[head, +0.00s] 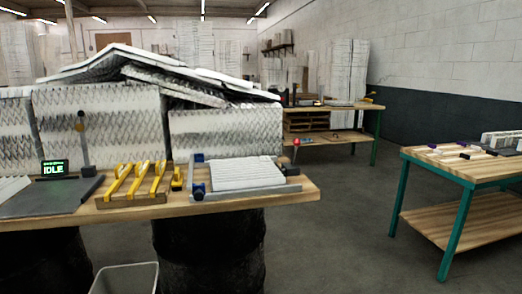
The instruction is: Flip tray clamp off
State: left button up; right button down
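A grey tray (290,188) lies near the right end of the wooden bench and holds a white pleated filter (243,174). A dark blue clamp-like piece (199,190) sits at the tray's front left corner. Another small blue piece (198,158) is at its back left corner, and a grey-blue piece (281,168) is at its right side. I cannot tell which of these is the clamp or whether it is on or off. Neither of my grippers shows in the head view.
A yellow rack (141,178) stands left of the tray on the bench (310,192). A green-lit screen reading "IDLE" (54,168) is further left. Large pleated blocks (225,131) rise behind. A bin (124,279) stands on the floor below. A green-legged table (465,175) is at right.

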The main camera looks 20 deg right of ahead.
aim_at(297, 142)
jog(key=z, duration=1.2)
jog(key=i, duration=1.05)
jog(key=u, duration=0.5)
jog(key=i, duration=0.85)
jog(key=u, duration=0.9)
